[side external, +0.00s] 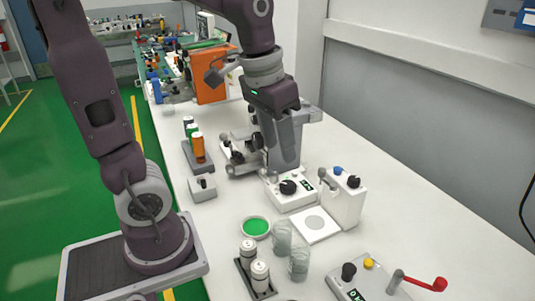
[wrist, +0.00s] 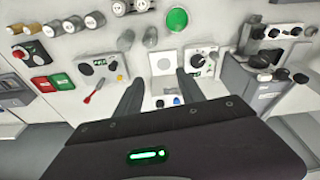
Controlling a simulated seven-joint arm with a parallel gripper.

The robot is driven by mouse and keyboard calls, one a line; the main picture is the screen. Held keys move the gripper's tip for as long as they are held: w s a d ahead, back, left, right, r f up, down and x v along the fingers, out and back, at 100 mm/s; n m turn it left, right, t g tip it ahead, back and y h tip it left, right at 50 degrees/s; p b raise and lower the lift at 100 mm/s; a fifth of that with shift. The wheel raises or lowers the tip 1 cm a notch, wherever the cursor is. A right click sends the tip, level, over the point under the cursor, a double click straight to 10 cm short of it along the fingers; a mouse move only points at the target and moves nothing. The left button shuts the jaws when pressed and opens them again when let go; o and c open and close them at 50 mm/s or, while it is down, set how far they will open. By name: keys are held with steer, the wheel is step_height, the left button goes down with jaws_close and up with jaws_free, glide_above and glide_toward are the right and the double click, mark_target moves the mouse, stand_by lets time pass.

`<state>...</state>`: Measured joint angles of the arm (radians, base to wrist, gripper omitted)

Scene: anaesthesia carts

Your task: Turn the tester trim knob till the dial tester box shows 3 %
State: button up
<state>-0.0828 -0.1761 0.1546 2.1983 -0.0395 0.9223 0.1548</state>
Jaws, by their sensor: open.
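A white box (side external: 293,201) with a black knob (side external: 288,187) and a small green-lit display (side external: 309,186) stands below my gripper; it looks like the dial tester box. In the wrist view its knob (wrist: 197,61) lies right of my fingers. The display's figures are too small to read. My gripper (side external: 281,168) points down, just behind and above this box. In the wrist view its two fingers are spread apart, with nothing between the fingertips (wrist: 159,76). I see no contact with the knob.
A white unit with a square plate (side external: 315,224) and blue and black knobs stands beside the box. Glass cups (side external: 299,262) and a green dish (side external: 256,227) are nearer the camera. A panel with a red lever (side external: 428,285) is at front right. Grey equipment (wrist: 255,78) crowds the gripper.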

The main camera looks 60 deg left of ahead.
steer(key=w+a+f+n+g+h, duration=0.1)
steer(key=w+a+f+n+g, duration=0.1)
steer(key=w+a+f+n, duration=0.55)
steer(key=n+y, duration=0.1)
steer(key=n, duration=0.3)
glide_above(274, 173)
steer(key=f, duration=0.6)
steer(key=shift+d+f, duration=0.2)
steer(key=shift+f, duration=0.15)
steer(key=shift+n, duration=0.25)
steer(key=f, duration=0.7)
steer(key=shift+a, duration=0.2)
jaws_close()
